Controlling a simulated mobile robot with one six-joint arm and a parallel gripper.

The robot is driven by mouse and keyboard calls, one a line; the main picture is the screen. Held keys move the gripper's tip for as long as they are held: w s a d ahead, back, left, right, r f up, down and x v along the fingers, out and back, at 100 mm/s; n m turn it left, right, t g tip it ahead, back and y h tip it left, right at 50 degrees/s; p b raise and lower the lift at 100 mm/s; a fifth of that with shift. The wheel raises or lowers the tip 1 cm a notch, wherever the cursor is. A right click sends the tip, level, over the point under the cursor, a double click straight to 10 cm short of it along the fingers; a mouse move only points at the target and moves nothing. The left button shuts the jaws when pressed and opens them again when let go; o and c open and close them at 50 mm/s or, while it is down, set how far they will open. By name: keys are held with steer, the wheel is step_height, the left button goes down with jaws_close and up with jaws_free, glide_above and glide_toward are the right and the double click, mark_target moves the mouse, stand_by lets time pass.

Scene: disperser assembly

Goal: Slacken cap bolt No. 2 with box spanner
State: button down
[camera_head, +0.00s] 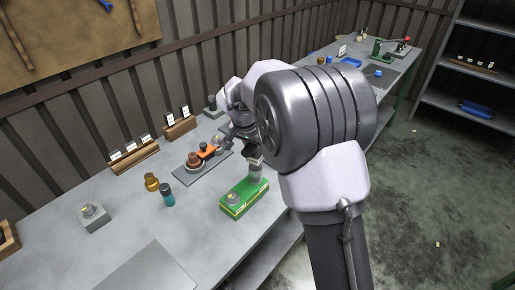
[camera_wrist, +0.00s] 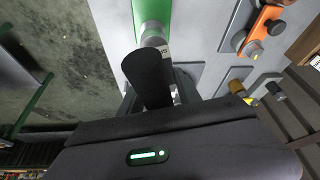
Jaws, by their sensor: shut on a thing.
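My gripper (camera_head: 250,140) is over the bench, mostly hidden behind my own arm in the head view. Cap bolt No. 2 cannot be made out.
A brass jar (camera_head: 151,182) and a teal jar (camera_head: 167,196) stand left of the green block. A grey block (camera_head: 94,217) is farther left. Labelled wooden racks (camera_head: 134,157) line the wall. The bench's front left is mostly clear.

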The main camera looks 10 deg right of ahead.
steer(key=shift+f+b, duration=1.45)
steer(key=shift+f, duration=0.05)
steer(key=n, duration=0.1)
steer(key=n+y, duration=0.1)
steer(key=n, duration=0.1)
steer(key=shift+w+a+n+t, duration=0.15)
steer(key=shift+n+t, duration=0.15)
steer(key=shift+t, duration=0.1)
steer(key=n, duration=0.1)
steer(key=n+y, duration=0.1)
steer(key=n, duration=0.1)
steer(key=n+y, duration=0.1)
steer(key=n, duration=0.1)
steer(key=shift+w+a, duration=0.1)
steer(key=shift+a, duration=0.2)
steer(key=n, duration=0.1)
steer(key=n+y, duration=0.1)
steer(key=n, duration=0.1)
steer(key=n+y, duration=0.1)
steer(key=n, duration=0.1)
steer(key=shift+a, duration=0.3)
steer(key=n, duration=0.1)
steer(key=n+y, duration=0.1)
steer(key=n+g, duration=0.1)
steer(key=n, duration=0.1)
steer(key=shift+s+a, duration=0.2)
steer(key=shift+s, duration=0.05)
steer(key=shift+r+p, duration=1.75)
steer(key=shift+r, duration=0.85)
